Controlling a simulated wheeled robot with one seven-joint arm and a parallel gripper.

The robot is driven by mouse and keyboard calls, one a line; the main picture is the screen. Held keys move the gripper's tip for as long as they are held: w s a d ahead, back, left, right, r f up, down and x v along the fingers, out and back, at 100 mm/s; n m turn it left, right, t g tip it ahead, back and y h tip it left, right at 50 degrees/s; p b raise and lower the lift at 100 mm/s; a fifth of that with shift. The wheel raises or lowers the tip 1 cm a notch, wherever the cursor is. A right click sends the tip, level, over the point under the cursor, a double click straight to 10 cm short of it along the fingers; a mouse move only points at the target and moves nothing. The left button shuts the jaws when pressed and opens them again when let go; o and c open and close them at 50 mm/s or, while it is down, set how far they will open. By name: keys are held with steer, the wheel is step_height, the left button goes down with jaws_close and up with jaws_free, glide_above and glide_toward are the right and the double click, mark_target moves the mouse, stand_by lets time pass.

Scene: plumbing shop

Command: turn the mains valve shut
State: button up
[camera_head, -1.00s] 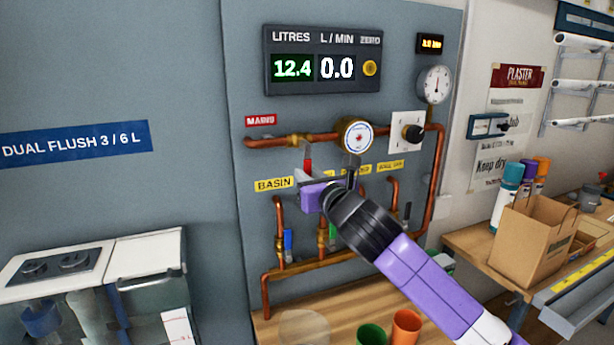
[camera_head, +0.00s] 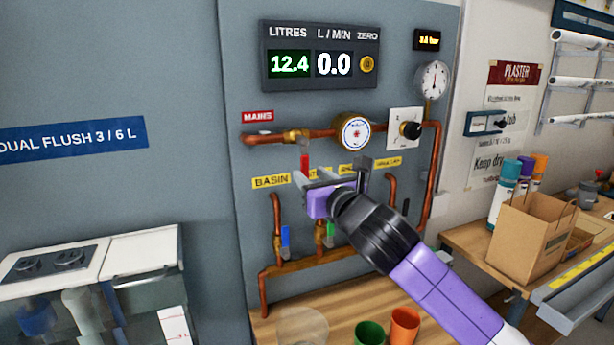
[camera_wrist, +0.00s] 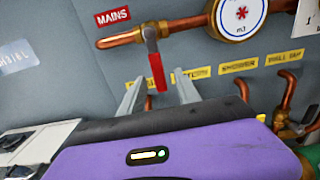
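The mains valve (camera_head: 297,136) is a brass body on the copper pipe beside the red MAINS label. Its red lever (camera_head: 305,161) hangs down from it, across the line of the pipe. In the wrist view the valve lever (camera_wrist: 158,72) points down, leaning slightly right, with its red end lined up between my two fingers. My gripper (camera_head: 332,179) is open and just below the valve, its fingers pointing at the panel. The fingers also show apart in the wrist view (camera_wrist: 159,78). I cannot tell how deep the lever sits between them; no contact is visible.
A round meter (camera_head: 354,132) and a black knob (camera_head: 411,130) sit right of the valve. The display (camera_head: 319,58) reads 12.4 litres and 0.0 L/min. Branch pipes with a blue handle (camera_head: 285,238) and a green handle (camera_head: 329,235) are below. Cups (camera_head: 405,325) stand on the bench.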

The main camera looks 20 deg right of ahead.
steer(key=shift+s+b, duration=0.35)
steer(key=shift+s, duration=1.65)
